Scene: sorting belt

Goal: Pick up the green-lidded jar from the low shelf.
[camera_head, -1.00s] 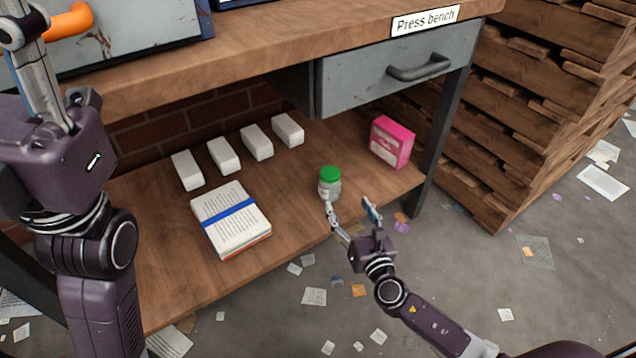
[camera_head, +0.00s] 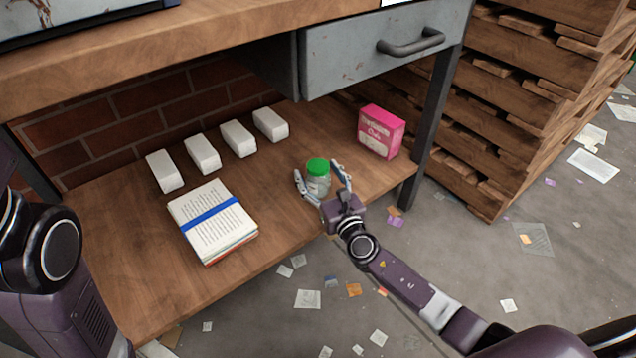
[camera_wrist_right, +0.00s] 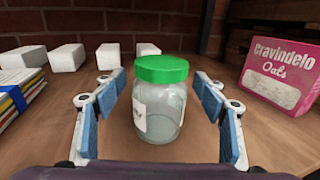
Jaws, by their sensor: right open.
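The green-lidded jar (camera_head: 318,180) stands upright on the low wooden shelf (camera_head: 130,250), near its front edge. It is clear glass with a pale label and looks empty. My right gripper (camera_head: 320,181) is open, with one finger on each side of the jar. In the right wrist view the jar (camera_wrist_right: 160,100) stands between the blue finger pads, with a gap visible on both sides. My left arm (camera_head: 40,260) shows at the left edge; its gripper is out of the picture.
A pink oats box (camera_head: 381,132) stands right of the jar. Banded papers (camera_head: 212,222) lie to the left, with several white blocks (camera_head: 202,154) behind. A drawer (camera_head: 370,50) hangs above the shelf, and a table leg (camera_head: 436,125) stands at the right. Wooden pallets (camera_head: 530,100) are stacked beyond.

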